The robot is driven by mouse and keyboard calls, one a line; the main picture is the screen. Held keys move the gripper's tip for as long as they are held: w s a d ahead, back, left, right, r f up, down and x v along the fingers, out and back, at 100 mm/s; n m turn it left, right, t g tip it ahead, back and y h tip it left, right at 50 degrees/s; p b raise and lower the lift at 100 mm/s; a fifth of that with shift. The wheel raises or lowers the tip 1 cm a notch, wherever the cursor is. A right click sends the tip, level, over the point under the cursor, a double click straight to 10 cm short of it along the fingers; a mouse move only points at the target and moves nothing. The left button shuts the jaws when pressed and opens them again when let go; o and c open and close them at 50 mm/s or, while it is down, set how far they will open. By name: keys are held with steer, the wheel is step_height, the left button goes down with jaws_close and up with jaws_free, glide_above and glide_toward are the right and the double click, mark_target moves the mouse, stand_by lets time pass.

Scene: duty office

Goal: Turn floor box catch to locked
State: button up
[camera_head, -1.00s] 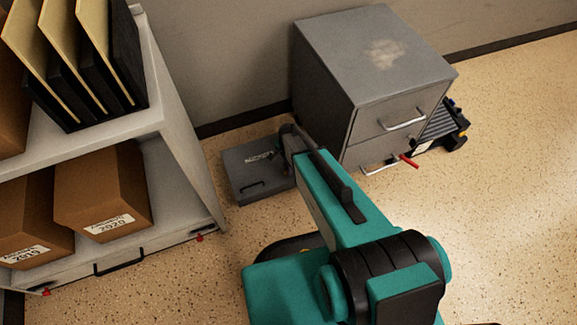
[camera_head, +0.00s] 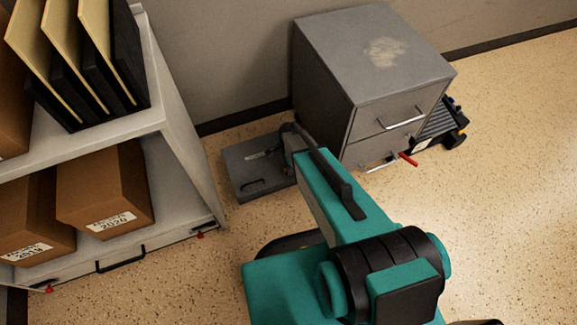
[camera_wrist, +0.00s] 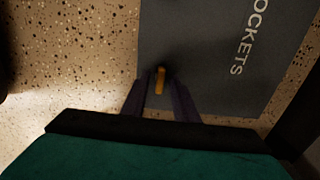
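The grey floor box (camera_head: 240,165) lies on the speckled floor between the shelf and the cabinet. Its lid has white lettering and a dark handle. In the wrist view the lid (camera_wrist: 205,50) shows part of a word ending in "OCKETS". A small yellow-orange catch (camera_wrist: 160,80) shows near the lid's lower left edge. My gripper (camera_wrist: 159,92) has its two dark fingers apart, one on each side of the catch. I cannot tell whether either finger touches it. In the head view my arm hides the catch and most of the gripper.
A shelf (camera_head: 185,150) with brown boxes and binders stands left. The floor at right (camera_head: 500,210) is clear.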

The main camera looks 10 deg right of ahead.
steer(key=shift+r, duration=0.15)
step_height(320, 180, up, 14)
steer(key=p, duration=0.3)
stand_by(0.6)
stand_by(0.4)
steer(key=s+r+n+g+p, duration=0.1)
steer(key=s+r+n+p, duration=0.3)
steer(key=s, duration=0.6)
steer(key=s+r+n+g+p, duration=0.2)
steer(key=s+r+n+p, duration=0.2)
steer(key=s+n+p, duration=0.3)
steer(key=s+r+n+g+p, duration=0.2)
steer(key=s+r+n+p, duration=0.2)
steer(key=s+p, duration=0.5)
steer(key=shift+s+n, duration=0.8)
steer(key=shift+s, duration=1.55)
steer(key=shift+r, duration=0.1)
